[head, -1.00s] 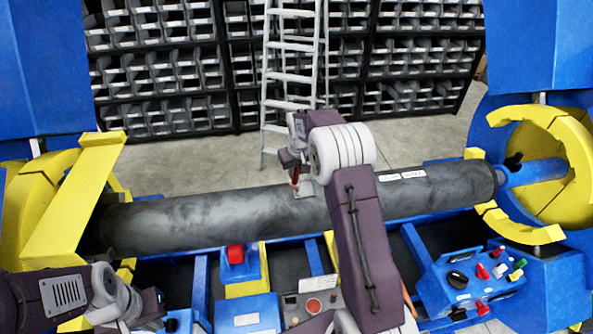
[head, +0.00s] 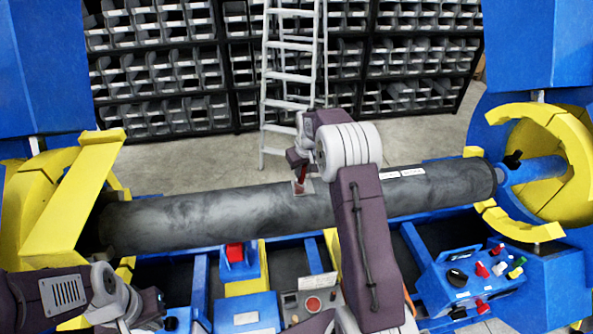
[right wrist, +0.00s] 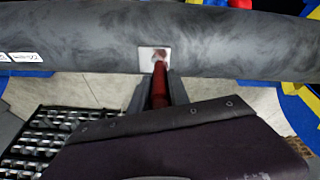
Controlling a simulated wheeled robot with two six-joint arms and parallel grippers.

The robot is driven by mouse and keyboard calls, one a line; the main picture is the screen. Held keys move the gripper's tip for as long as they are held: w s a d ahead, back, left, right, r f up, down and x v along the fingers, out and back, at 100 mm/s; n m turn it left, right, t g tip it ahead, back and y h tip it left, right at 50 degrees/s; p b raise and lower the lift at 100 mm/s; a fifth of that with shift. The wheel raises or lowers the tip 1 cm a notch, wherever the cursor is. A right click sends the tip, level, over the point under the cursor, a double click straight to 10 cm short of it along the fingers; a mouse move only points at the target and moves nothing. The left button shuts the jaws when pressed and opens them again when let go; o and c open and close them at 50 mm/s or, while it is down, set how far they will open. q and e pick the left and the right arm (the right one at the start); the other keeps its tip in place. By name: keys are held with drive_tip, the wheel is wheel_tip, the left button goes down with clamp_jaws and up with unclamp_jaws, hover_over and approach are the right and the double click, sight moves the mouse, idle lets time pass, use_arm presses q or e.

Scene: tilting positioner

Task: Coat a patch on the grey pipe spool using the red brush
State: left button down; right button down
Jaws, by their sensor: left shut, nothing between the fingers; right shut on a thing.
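The grey pipe spool (head: 235,216) lies level across the blue and yellow positioner; it also crosses the top of the right wrist view (right wrist: 90,45). A pale square patch (right wrist: 149,68) shows on its surface, with a darker smear near the brush tip. My right gripper (head: 298,159) is shut on the red brush (right wrist: 160,88), above the pipe. The brush tip is over the patch; whether it touches is hard to tell. In the head view the red handle (head: 302,173) is partly hidden by the gripper. My left gripper (head: 152,307) is shut and empty, low at the left.
Yellow clamp rings stand at both pipe ends, the right one (head: 575,140) open-sided. A blue control box (head: 470,282) with colored knobs sits front right; a red-topped blue block (head: 235,254) is in front of the pipe. A ladder (head: 292,60) and bin shelves stand behind.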

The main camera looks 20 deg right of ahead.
drive_tip(key=shift+s+d, duration=0.2)
drive_tip(key=shift+d, duration=0.7)
drive_tip(key=shift+s+d, duration=0.2)
drive_tip(key=shift+d, duration=0.65)
drive_tip(key=shift+s+d, duration=0.2)
drive_tip(key=shift+d, duration=0.7)
drive_tip(key=shift+w+a+p, duration=0.3)
drive_tip(key=shift+w+a, duration=1.45)
drive_tip(key=shift+w, duration=0.05)
drive_tip(key=shift+s+d+f, duration=0.1)
drive_tip(key=shift+s+d, duration=0.15)
drive_tip(key=shift+d, duration=0.8)
drive_tip(key=shift+s+d, duration=0.25)
drive_tip(key=shift+d, duration=0.8)
